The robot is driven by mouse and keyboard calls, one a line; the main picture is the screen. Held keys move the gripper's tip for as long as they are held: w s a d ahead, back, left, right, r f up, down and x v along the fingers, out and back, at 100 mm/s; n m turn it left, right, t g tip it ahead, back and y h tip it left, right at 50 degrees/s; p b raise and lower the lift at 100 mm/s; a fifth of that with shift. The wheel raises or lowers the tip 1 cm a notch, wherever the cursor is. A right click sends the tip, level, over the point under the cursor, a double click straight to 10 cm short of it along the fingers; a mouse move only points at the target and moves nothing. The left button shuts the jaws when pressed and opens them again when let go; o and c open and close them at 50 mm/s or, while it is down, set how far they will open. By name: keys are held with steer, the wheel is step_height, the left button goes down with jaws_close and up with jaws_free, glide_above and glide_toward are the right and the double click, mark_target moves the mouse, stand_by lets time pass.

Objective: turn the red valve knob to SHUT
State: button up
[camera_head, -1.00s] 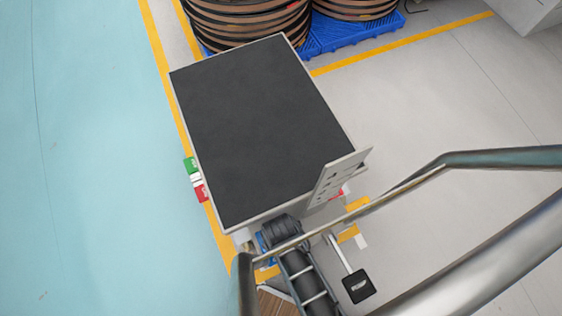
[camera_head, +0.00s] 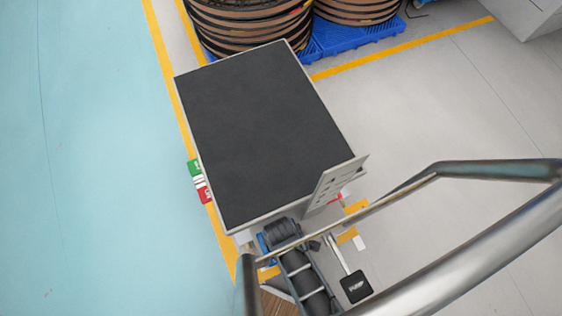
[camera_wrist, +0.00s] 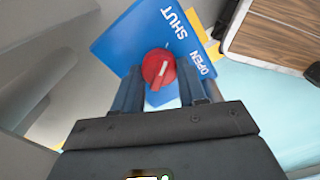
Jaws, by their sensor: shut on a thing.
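The round red valve knob (camera_wrist: 152,64) with a white pointer stripe shows in the wrist view, in front of a blue plate (camera_wrist: 130,38). The plate reads SHUT above the knob and OPEN to its right. The stripe runs nearly up and down in the picture, leaning slightly right at the top. My gripper (camera_wrist: 160,74) has one blue-grey finger on each side of the knob and is shut on it. I cannot make out the knob in the head view.
A dark-topped cabinet (camera_head: 255,130) with an upright panel (camera_head: 335,186) fills the middle of the head view. Wooden reels (camera_head: 245,25) stand on a blue pallet (camera_head: 345,38) behind. Pale floor is free at right.

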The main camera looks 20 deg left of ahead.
stand_by(0.5)
steer(key=o, duration=1.1)
steer(key=shift+c, duration=0.2)
step_height(320, 180, up, 8)
steer(key=p, duration=0.3)
steer(key=shift+f, duration=0.1)
steer(key=shift+d, duration=0.1)
